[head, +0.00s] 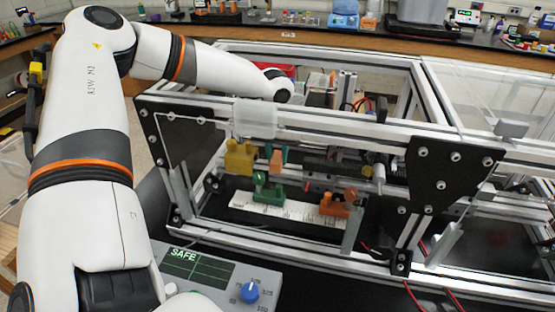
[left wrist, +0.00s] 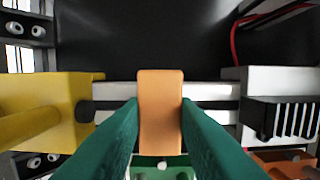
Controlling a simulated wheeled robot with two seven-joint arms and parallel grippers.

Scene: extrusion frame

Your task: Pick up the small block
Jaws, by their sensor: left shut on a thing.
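The small block (left wrist: 160,108) is orange and upright in the middle of the left wrist view. The green fingers of my left gripper (left wrist: 160,130) press on it from both sides, shut on it. In the head view the orange block (head: 276,161) shows small inside the extrusion frame (head: 330,126), with the green fingertips at it. Whether the block still touches a support below is hidden. My right gripper is in neither view.
A yellow fixture (head: 240,157) is close left of the block. A green piece (head: 267,190) and an orange piece (head: 335,203) sit on a white strip (head: 300,211) below. Metal bars and a black corner plate (head: 445,170) bound the space. A control box (head: 215,280) stands in front.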

